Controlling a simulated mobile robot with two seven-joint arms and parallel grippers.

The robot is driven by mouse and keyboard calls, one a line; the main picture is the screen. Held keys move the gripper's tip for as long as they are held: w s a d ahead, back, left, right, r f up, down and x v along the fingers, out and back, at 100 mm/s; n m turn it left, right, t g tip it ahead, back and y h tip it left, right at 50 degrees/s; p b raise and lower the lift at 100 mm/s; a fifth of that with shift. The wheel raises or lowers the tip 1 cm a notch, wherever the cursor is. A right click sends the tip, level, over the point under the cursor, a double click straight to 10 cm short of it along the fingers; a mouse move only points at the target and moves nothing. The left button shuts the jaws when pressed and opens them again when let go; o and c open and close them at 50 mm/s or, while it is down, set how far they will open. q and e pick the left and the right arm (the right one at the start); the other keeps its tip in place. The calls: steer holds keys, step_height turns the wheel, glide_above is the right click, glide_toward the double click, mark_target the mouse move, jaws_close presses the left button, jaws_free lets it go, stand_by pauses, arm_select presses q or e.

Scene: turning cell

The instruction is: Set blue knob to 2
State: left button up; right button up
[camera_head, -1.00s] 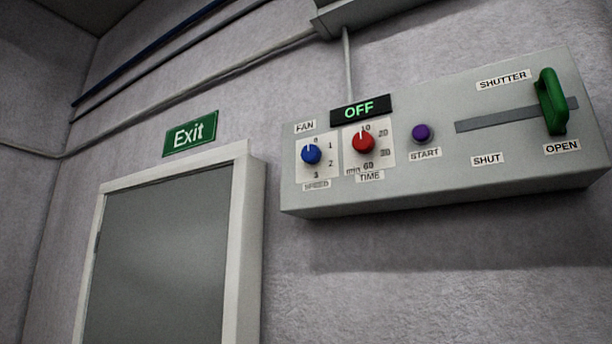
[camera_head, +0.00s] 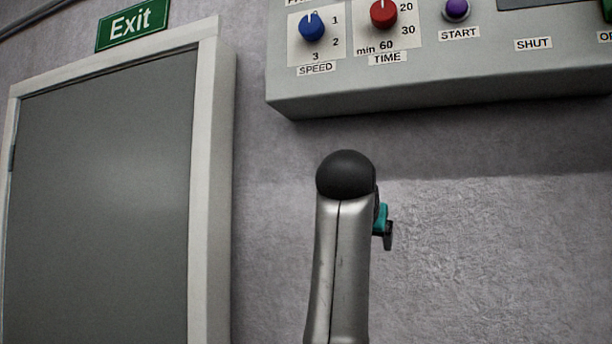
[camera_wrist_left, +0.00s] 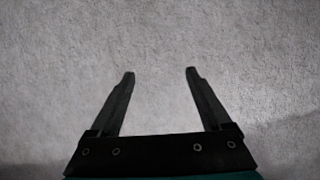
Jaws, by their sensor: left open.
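The blue knob (camera_head: 312,27) is on the speed dial of the grey wall panel (camera_head: 420,88), near the top of the head view. Its white mark points up, away from the 2 at its lower right. One of my arms, apparently the left, rises below the panel in the head view, with a small teal and black part of its hand (camera_head: 383,222) showing behind it. In the left wrist view my left gripper (camera_wrist_left: 160,76) is open and empty, facing bare wall. It is below the knob and apart from it. My right gripper is not in view.
The red time knob (camera_head: 383,14) and purple start button (camera_head: 456,10) sit right of the blue knob. A door (camera_head: 105,190) with a pale frame and a green exit sign (camera_head: 132,24) are at left. The wall below the panel is bare.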

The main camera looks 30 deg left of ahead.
arm_select(q)
step_height(320, 180, up, 10)
steer(key=s+t, duration=0.1)
steer(key=s, duration=0.2)
steer(key=n+t, duration=0.1)
steer(key=t, duration=0.3)
glide_toward(309, 22)
steer(key=shift+y, duration=0.3)
steer(key=p+x, duration=0.3)
steer(key=x, duration=0.1)
steer(key=p+x, duration=0.3)
steer(key=x, duration=0.2)
steer(key=shift+w+d, duration=0.15)
steer(key=shift+w, duration=0.15)
steer(key=shift+c, duration=0.3)
jaws_close()
